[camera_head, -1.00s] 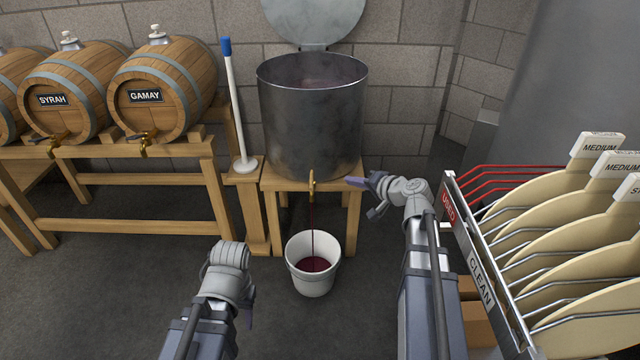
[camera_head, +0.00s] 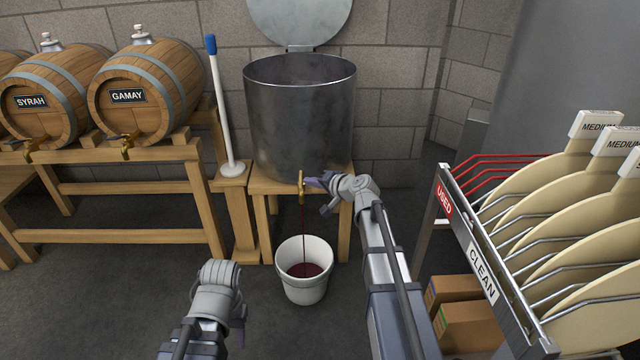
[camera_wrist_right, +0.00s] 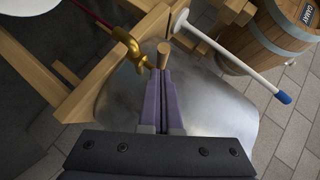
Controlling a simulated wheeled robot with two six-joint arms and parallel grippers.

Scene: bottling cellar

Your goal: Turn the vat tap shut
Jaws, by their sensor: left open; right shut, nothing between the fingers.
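The steel vat (camera_head: 298,115) stands on a wooden stand. Its brass tap (camera_head: 301,187) is low on the front and runs a thin dark red stream down into the white bucket (camera_head: 304,288). My right gripper (camera_head: 314,182) is at the tap's right side, shut and empty. In the right wrist view the shut fingers (camera_wrist_right: 165,75) point at the tap's wooden handle (camera_wrist_right: 163,50), with the brass tap body (camera_wrist_right: 132,50) just left of them. I cannot tell whether they touch the handle. My left gripper (camera_head: 240,325) is open and empty, low in front of the bucket, its fingers partly hidden.
Barrels marked Syrah (camera_head: 42,95) and Gamay (camera_head: 148,92) rest on a wooden rack at left. A blue-tipped white paddle (camera_head: 222,110) stands left of the vat. A rack (camera_head: 480,275) of round filter pads and cardboard boxes (camera_head: 470,325) are at right.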

